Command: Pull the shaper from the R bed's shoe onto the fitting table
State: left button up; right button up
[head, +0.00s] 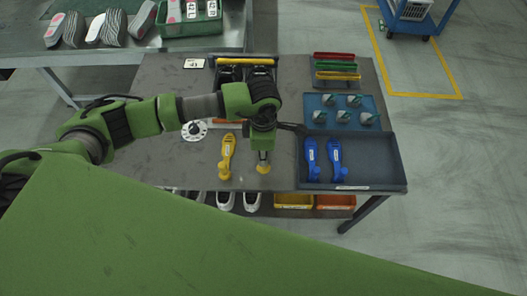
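The fitting table (185,165) is a grey table in the middle of the head view. My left gripper (263,155) points down over its front part, right of a yellow shaper (227,157) that lies on the table. A second yellow shaper (263,169) shows at and below the fingertips, most of it hidden by the gripper, which appears shut on it. I cannot tell whether it touches the table. Two dark shoes (230,74) stand in the beds at the back under a yellow bar (245,62); the right one is partly hidden by my arm. My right gripper is out of view.
A dark tray (392,160) with two blue shapers (311,158) is at the right. Behind it are a blue tray (370,106) of several grey-green pieces and coloured bars (335,67). A white dial (194,130) lies left. Shoes and bins are below the front edge.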

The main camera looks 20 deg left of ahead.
pick_arm(q)
jog(key=shift+f+b, duration=1.4)
jog(key=shift+f, duration=1.4)
jog(key=o, duration=1)
jog(key=shift+r+p, duration=2.8)
jog(key=shift+r, duration=1.75)
